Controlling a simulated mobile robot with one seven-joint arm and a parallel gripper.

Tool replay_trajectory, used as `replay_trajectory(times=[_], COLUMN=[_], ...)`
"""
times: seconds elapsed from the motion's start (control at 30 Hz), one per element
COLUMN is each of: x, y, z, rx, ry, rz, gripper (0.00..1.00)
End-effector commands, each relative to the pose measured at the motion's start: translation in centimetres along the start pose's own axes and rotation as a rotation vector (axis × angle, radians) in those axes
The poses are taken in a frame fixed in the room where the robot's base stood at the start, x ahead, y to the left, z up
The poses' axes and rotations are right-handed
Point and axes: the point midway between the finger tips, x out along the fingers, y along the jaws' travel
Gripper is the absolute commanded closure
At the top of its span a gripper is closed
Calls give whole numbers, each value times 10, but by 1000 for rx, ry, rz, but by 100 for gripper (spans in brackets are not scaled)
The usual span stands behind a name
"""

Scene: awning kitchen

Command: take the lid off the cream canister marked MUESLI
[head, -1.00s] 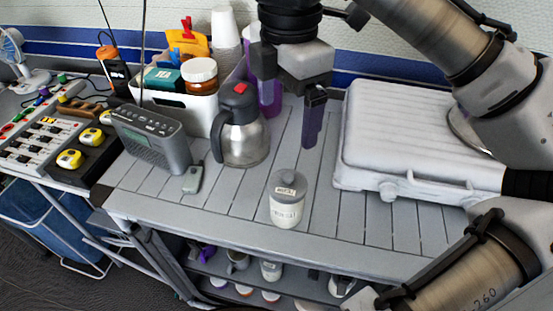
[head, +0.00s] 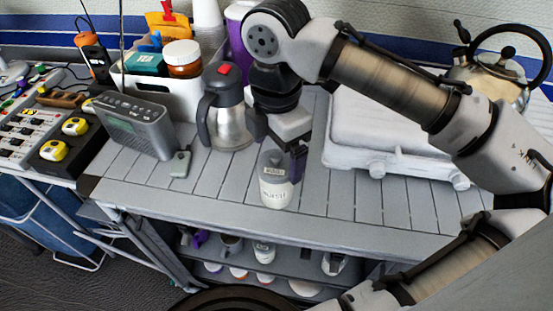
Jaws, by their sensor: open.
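The cream canister (head: 277,194) stands upright near the front edge of the grey slatted counter, in the middle of the head view. Dark lettering shows on its front, too small to read surely. Its grey lid (head: 272,160) sits on top, with a small label on it. My gripper (head: 279,153) points down right at the lid, open. One dark finger shows at the lid's right side; the other is mostly hidden at the left. I cannot tell whether either finger touches the lid.
A steel flask (head: 228,112) stands close behind left, with a grey radio (head: 135,125) and a small grey device (head: 180,162) further left. Bare slats (head: 340,212) lie right of the canister.

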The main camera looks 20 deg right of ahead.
Motion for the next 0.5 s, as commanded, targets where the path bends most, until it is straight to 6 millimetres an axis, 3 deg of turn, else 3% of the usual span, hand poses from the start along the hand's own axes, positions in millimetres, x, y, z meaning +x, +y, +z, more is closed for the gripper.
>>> replay_trajectory(times=[0.33, 0.5], x=[10, 10], y=[0, 0], z=[0, 0], rx=[1, 1], ry=[1, 1], rz=[1, 1], gripper=[9, 31])
